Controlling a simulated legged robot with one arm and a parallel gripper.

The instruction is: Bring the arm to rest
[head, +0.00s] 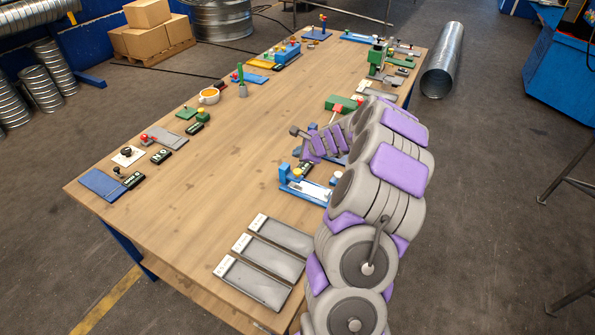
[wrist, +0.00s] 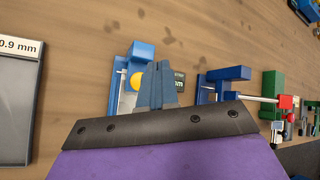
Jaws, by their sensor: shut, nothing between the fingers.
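My arm (head: 365,200), grey with purple pads, reaches over the right side of the wooden table (head: 190,215) in the head view. My gripper (wrist: 156,66) shows in the wrist view as two blue-grey fingers closed together, with nothing between them. The fingers point over a blue fixture (wrist: 133,52) with a yellow round part (wrist: 137,80). They partly cover the fixture and a dark label beside it. I cannot tell whether the fingertips touch anything. In the head view the fingers are hard to make out.
Three grey trays (head: 250,281) lie at the near edge; one (wrist: 15,100) is at left in the wrist view. A blue clamp (wrist: 225,74) and green block (wrist: 271,84) stand beside my fingers. Small tools line both table sides. The table's middle is clear. A metal duct (head: 441,62) lies on the floor.

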